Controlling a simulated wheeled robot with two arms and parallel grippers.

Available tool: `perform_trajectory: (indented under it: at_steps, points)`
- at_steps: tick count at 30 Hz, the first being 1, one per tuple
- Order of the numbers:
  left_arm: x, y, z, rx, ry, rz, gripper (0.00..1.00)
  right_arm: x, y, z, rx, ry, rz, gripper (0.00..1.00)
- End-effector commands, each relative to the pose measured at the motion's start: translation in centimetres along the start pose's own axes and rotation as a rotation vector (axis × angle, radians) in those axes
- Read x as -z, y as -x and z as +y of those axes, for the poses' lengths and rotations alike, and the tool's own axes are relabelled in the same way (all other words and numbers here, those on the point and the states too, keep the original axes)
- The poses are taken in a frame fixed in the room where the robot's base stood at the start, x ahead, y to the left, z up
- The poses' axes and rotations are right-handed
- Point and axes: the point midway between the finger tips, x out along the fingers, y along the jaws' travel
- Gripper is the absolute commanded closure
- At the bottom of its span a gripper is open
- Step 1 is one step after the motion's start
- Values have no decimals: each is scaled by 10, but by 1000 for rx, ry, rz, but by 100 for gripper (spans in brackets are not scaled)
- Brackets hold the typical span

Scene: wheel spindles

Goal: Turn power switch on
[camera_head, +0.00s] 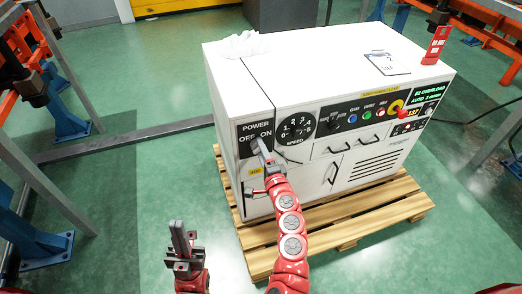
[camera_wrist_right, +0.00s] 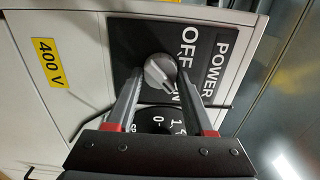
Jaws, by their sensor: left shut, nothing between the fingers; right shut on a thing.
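The white cabinet (camera_head: 228,105) has a black power panel (camera_head: 262,128) at its front left corner, marked POWER, OFF and ON. The grey power switch knob (camera_wrist_right: 159,72) sits on this panel, seen in the right wrist view beside OFF, with ON partly covered by a finger. My right gripper (camera_head: 258,146) is at the panel, its fingers (camera_wrist_right: 161,78) on either side of the knob and shut on it. I cannot tell the knob's exact setting. In the head view the gripper hides the knob. My left gripper (camera_head: 180,232) is shut and empty, over the floor left of the cabinet.
A speed dial (camera_head: 297,126) lies right of the power panel. Further right are buttons, a yellow-ringed red knob (camera_head: 402,113) and a lit display (camera_head: 430,90). The cabinet stands on a wooden pallet (camera_head: 385,208). Blue and orange stands (camera_head: 45,240) are at the left.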

Motion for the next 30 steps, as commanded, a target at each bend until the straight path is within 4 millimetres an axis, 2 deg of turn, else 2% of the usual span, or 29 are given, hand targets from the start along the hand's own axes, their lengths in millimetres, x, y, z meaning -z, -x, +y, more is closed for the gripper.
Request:
perform_trajectory:
  at_steps: [11, 12, 16, 17, 26, 30]
  points:
    - [0, 0, 0, 0, 0, 0, 100, 0, 0, 1, -1, -5, 0, 100]
    - [0, 0, 0, 0, 0, 0, 100, 0, 0, 1, -1, -5, 0, 43]
    - [0, 0, 0, 0, 0, 0, 100, 0, 0, 1, -1, -5, 0, 20]
    - [0, 0, 0, 0, 0, 0, 100, 0, 0, 1, -1, -5, 0, 18]
    - [0, 0, 0, 0, 0, 0, 100, 0, 1, 0, 0, -5, 0, 18]
    - [0, -1, 0, 0, 0, 0, 100, 0, 12, 1, -1, -6, 3, 18]
